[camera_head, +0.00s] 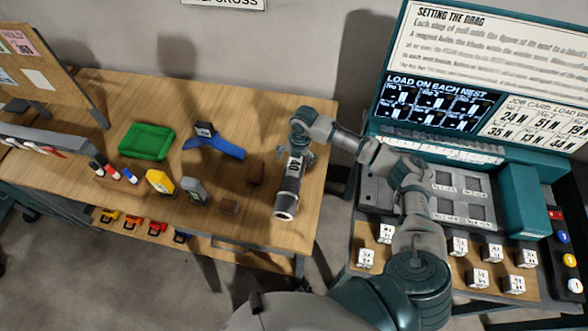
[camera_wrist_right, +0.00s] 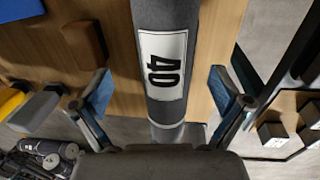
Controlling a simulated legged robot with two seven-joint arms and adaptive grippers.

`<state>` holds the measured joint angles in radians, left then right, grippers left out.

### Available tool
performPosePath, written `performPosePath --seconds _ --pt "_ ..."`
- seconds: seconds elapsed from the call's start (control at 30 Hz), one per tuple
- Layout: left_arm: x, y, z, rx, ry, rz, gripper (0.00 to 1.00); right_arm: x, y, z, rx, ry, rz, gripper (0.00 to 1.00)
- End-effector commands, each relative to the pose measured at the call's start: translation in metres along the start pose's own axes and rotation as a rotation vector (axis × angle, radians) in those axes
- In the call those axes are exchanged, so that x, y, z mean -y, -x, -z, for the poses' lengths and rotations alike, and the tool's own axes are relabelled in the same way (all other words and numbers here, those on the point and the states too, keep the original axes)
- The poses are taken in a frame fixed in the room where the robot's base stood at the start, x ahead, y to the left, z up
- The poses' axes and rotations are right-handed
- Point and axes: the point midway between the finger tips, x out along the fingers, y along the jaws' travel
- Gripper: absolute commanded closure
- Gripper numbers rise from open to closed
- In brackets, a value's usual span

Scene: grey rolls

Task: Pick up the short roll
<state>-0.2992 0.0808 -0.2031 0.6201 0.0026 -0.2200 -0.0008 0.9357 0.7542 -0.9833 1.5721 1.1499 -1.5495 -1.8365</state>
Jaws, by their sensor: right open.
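A dark grey roll (camera_head: 287,196) with a white label reading 40 is at the right end of the wooden table in the head view, its pale-ringed end toward the near edge. It also fills the middle of the right wrist view (camera_wrist_right: 167,18). My right gripper (camera_head: 302,152) is over the far part of this roll. In the wrist view my right gripper (camera_wrist_right: 160,78) is open, with one blue-padded finger on each side of the roll and visible gaps between. My left gripper is not in view.
The wooden table (camera_head: 250,110) holds a green tray (camera_head: 147,143), a blue holder (camera_head: 222,148), a yellow block (camera_head: 160,181), a grey block (camera_head: 194,190) and brown blocks (camera_head: 229,207). A teal-and-grey bench (camera_head: 522,195) with white cubes (camera_head: 478,278) stands at right, across a floor gap.

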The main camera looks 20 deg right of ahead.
Motion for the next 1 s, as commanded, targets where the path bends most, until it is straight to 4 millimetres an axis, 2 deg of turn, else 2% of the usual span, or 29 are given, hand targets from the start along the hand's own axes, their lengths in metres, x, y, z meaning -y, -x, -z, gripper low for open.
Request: performPosePath --seconds 0.27,0.5,0.8,0.87,1.0 --pt "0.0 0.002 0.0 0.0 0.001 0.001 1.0 0.003 -0.024 0.0 0.0 -0.001 0.001 0.0" --pt "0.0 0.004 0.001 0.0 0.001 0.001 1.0 0.008 -0.061 -0.003 -0.001 0.0 0.001 0.0" --pt "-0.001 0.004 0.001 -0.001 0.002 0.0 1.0 0.008 -0.067 -0.002 0.001 0.001 -0.001 0.0" --pt "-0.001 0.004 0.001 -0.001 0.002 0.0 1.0 0.008 -0.067 -0.002 0.001 0.001 -0.001 0.12" --pt "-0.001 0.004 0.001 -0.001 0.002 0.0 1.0 0.008 -0.067 -0.002 0.001 0.001 0.0 0.47"
